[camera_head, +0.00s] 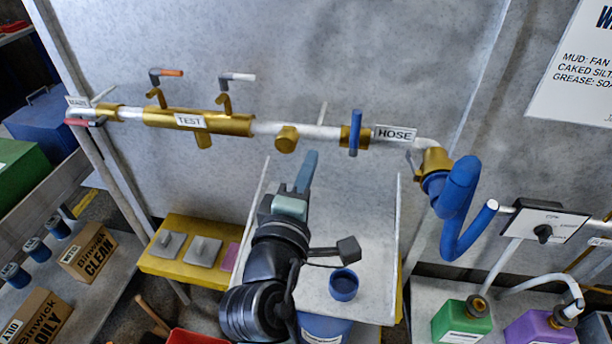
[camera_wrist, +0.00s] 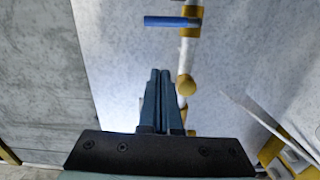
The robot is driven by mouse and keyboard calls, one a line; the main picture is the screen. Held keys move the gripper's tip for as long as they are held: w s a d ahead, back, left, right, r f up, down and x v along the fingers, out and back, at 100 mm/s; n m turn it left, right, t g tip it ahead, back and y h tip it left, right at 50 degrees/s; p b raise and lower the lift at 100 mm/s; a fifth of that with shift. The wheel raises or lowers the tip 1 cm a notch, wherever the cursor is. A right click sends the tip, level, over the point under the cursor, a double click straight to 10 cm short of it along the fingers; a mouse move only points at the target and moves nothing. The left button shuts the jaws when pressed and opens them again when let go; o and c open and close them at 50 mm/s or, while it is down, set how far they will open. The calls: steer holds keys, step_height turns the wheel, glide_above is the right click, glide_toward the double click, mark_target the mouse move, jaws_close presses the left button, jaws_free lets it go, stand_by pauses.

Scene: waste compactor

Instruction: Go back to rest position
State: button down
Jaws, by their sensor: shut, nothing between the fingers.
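My gripper (camera_head: 307,168) is raised in front of the grey wall panel, over the pale tray area below the pipe. Its blue-grey fingers are together with nothing between them. In the wrist view my gripper (camera_wrist: 160,75) also shows shut and empty, its fingers pointing toward the panel and pipe. In the head view the fingertips appear just below the pipe, between the brass fitting (camera_head: 286,139) and the blue-handled valve (camera_head: 354,134). I cannot tell the exact gap to the pipe.
The pipe carries a brass TEST section (camera_head: 225,122) and a HOSE label (camera_head: 395,134). A blue hose (camera_head: 455,205) hangs at right. A blue cup (camera_head: 343,285) stands in the tray beside my arm. A yellow shelf (camera_head: 160,264) holds grey pads.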

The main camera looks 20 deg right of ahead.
steer(key=shift+v, duration=0.75)
steer(key=shift+a, duration=0.15)
